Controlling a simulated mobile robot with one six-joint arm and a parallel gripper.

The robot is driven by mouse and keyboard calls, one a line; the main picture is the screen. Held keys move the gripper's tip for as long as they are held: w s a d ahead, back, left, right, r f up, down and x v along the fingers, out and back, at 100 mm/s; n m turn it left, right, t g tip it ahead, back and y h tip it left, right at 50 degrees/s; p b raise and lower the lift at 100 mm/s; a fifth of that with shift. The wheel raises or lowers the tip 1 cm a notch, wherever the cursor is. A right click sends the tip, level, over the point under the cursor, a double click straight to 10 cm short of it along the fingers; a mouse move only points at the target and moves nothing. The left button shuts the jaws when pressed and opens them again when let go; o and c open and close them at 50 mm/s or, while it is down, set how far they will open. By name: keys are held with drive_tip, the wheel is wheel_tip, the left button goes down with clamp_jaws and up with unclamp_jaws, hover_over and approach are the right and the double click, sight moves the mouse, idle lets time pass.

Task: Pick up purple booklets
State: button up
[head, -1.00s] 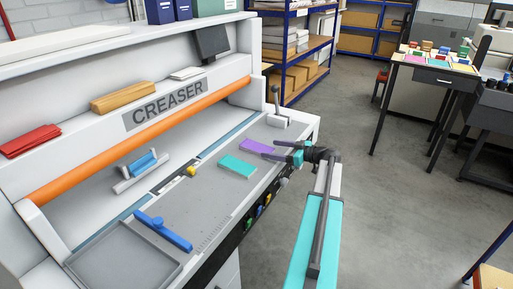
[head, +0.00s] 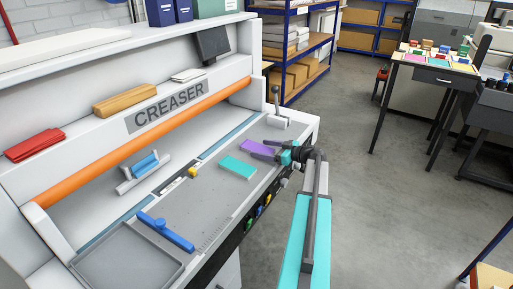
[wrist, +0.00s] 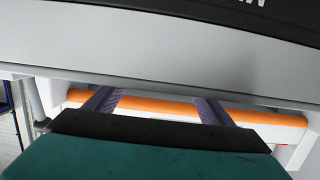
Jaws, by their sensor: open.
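The purple booklets (head: 255,149) lie as a flat purple piece on the grey creaser table, near its far right end. My gripper (head: 261,149) is open, its dark fingers reaching over or beside the purple booklets from the right. I cannot tell whether the fingers touch them. In the wrist view my gripper's two fingers (wrist: 153,102) stand apart with an orange roller behind them. No purple booklets can be made out clearly between them there. A teal booklet stack (head: 237,167) lies on the table just nearer and left of the purple one.
The grey creaser table (head: 190,205) also bears a blue bar (head: 165,232) and a small yellow piece (head: 193,172). A lever (head: 277,108) stands beyond the purple booklets. The orange roller (head: 150,141) runs along the back. Open floor lies to the right.

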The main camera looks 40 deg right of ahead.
drive_tip(key=shift+w, duration=0.35)
drive_tip(key=shift+f, duration=0.1)
drive_tip(key=c, duration=1.2)
